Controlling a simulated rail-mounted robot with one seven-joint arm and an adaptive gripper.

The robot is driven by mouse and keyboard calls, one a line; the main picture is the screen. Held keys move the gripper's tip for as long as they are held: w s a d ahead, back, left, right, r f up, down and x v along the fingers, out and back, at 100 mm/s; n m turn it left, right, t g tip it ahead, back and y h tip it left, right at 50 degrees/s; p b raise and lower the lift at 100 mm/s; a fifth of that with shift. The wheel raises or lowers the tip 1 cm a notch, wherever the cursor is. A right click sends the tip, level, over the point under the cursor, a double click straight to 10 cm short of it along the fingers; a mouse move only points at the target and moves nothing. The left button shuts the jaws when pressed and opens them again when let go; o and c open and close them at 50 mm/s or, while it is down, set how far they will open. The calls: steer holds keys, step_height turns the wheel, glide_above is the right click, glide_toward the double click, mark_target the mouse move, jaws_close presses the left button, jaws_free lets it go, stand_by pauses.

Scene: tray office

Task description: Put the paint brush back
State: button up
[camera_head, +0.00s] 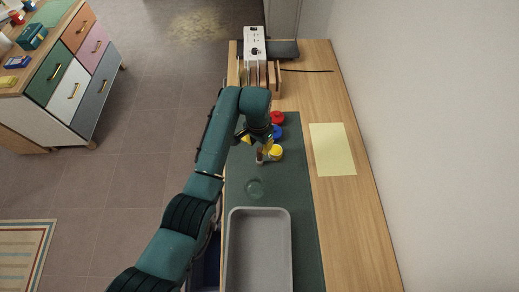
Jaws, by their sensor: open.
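My gripper (257,146) reaches down over the dark green mat (300,215), near the paint pots, with its jaws open. A small, slim brownish object (260,156), possibly the paint brush, shows just below the fingers, beside the yellow pot (276,153). It is too small and partly covered to tell its shape or whether the fingers touch it. The visible part of the tray looks empty.
Red (277,118) and blue (279,132) pots stand close by the gripper. A pale yellow sheet (332,149) lies on the wooden desk (345,205) at right. A wooden rack (277,79) and white box (254,42) stand at the far end. A wall borders the right.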

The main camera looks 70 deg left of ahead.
step_height(320, 180, up, 4)
steer(key=shift+s+r, duration=0.1)
steer(key=shift+r, duration=0.1)
steer(key=shift+d, duration=0.1)
steer(key=w+d+r+m+t+y, duration=0.4)
steer(key=w+d+r+t, duration=0.6)
steer(key=w+d+r, duration=1)
steer(key=d+r+m+t, duration=0.1)
steer(key=d+r+t, duration=0.5)
steer(key=d+r, duration=0.65)
steer(key=s+d+r+m+t+h, duration=0.1)
steer(key=s+d+r+t+h, duration=0.3)
steer(key=s+d+r, duration=0.6)
step_height(320, 180, up, 3)
steer(key=shift+d+f+m+t+h, duration=0.2)
steer(key=shift+d+m+t+h, duration=0.1)
steer(key=shift+d+t, duration=0.7)
